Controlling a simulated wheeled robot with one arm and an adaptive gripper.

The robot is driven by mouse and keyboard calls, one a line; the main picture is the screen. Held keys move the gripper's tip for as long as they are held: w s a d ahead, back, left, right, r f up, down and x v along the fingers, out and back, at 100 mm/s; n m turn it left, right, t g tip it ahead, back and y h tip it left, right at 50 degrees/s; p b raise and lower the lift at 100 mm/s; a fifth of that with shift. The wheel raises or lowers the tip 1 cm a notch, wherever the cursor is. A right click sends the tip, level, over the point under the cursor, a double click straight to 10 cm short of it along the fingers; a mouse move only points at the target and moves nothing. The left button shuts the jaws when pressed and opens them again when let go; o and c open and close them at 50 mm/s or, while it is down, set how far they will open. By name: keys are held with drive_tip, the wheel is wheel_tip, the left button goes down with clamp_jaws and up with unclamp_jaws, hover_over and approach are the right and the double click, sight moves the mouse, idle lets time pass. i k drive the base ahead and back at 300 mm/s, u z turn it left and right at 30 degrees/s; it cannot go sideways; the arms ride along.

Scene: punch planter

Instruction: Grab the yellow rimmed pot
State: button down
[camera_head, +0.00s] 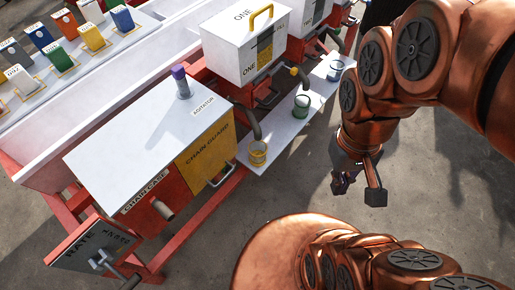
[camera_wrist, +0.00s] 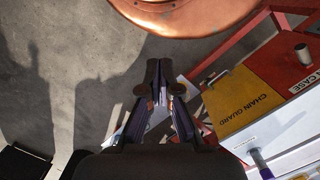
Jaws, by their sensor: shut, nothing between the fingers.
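The yellow-rimmed pot (camera_head: 258,153) is a small yellow cup standing upright near the front end of a narrow white shelf, beside the machine. My gripper (camera_head: 359,186) is to the right of the pot and shelf in the head view, over the grey floor, apart from the pot. In the wrist view my gripper (camera_wrist: 159,100) points up the picture; its fingers are shut with nothing between them.
A green pot (camera_head: 301,106) and a grey-blue pot (camera_head: 335,70) stand farther along the white shelf (camera_head: 283,136). The machine's yellow chain guard (camera_head: 206,154) with its handle is left of the pot. A tilted sign (camera_head: 92,243) stands front left. Floor right of the shelf is free.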

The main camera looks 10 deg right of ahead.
sight(258, 150)
drive_tip(key=z, duration=1.25)
drive_tip(key=k, duration=1.05)
drive_tip(key=u, duration=1.7)
